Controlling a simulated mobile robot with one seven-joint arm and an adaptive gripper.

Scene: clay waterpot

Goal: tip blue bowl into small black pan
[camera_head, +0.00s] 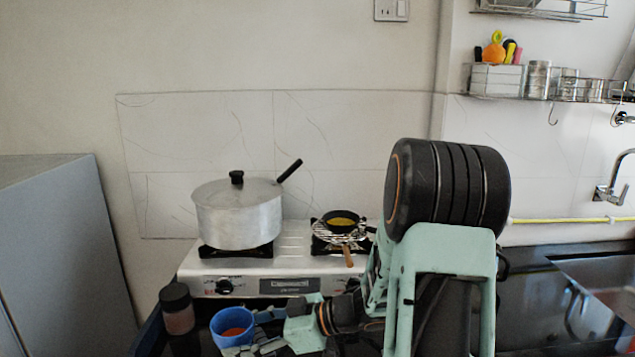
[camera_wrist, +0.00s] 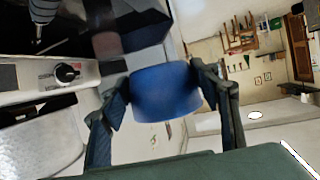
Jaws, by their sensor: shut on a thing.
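The blue bowl (camera_head: 232,324) is in front of the stove at the lower left in the head view, upright or nearly so, with something orange-red inside. My gripper (camera_head: 262,330) is shut on the bowl from its right side. In the wrist view the blue bowl (camera_wrist: 165,92) sits between my two fingers (camera_wrist: 166,100); its contents are hidden there. The small black pan (camera_head: 342,221) is on the right burner of the stove, with yellow stuff in it. The bowl is left of the pan, nearer the camera and apart from it.
A large lidded metal pot (camera_head: 238,215) stands on the left burner of the white stove (camera_head: 215,270). A dark-lidded jar (camera_head: 177,310) is close to the bowl's left. A wooden handle (camera_head: 348,256) sticks forward below the pan. A sink (camera_head: 600,280) is at the right.

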